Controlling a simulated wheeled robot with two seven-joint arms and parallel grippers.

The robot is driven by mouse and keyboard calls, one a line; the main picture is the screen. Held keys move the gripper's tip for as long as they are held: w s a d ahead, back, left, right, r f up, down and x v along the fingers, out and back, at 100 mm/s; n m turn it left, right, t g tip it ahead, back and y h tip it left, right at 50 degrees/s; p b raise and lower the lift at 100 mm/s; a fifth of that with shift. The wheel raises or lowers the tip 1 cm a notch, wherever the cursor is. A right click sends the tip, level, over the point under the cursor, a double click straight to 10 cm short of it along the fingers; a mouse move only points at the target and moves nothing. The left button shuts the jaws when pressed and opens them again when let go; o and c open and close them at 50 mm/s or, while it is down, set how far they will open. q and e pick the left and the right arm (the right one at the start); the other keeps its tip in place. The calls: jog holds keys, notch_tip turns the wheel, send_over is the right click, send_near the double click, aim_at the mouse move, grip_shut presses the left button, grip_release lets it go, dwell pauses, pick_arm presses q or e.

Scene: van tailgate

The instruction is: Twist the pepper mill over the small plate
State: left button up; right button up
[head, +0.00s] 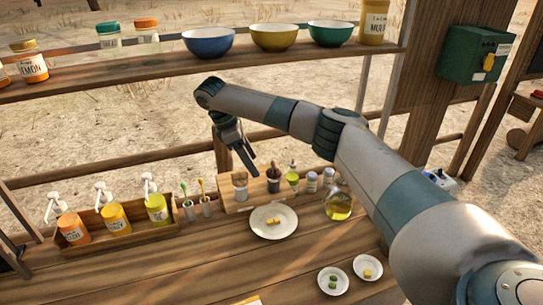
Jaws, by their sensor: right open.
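A dark brown, narrow-topped object (273,179), which looks like the pepper mill, stands upright on a low wooden rack at the back of the counter. A white plate (288,226) with yellow pieces on it lies in front of the rack. Two smaller white dishes lie nearer the front right, one with green pieces (333,291) and one with a yellow piece (367,281). My right gripper (240,165) points down, open and empty, above the rack's left end, left of and above the dark object. My left gripper is out of view.
On the rack are a jar (240,190), a green bottle (292,180) and shakers (311,183). An oil flask (338,208) stands right of the plate. A wooden box (130,238) of pump bottles is left. Bowls (208,44) line the shelf above.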

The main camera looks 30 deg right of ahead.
aim_at(274, 165)
jog(key=d, duration=0.1)
jog(key=s+d+p, duration=0.1)
jog(key=d, duration=0.1)
jog(key=s+d+p, duration=0.1)
jog(key=d, duration=0.1)
jog(key=shift+s+d+r, duration=0.2)
jog(key=shift+s+d, duration=0.05)
jog(key=shift+d+f+p, duration=0.15)
jog(key=shift+f+p, duration=0.3)
jog(key=shift+p, duration=0.25)
jog(key=shift+f, duration=0.3)
jog(key=c, duration=1.1)
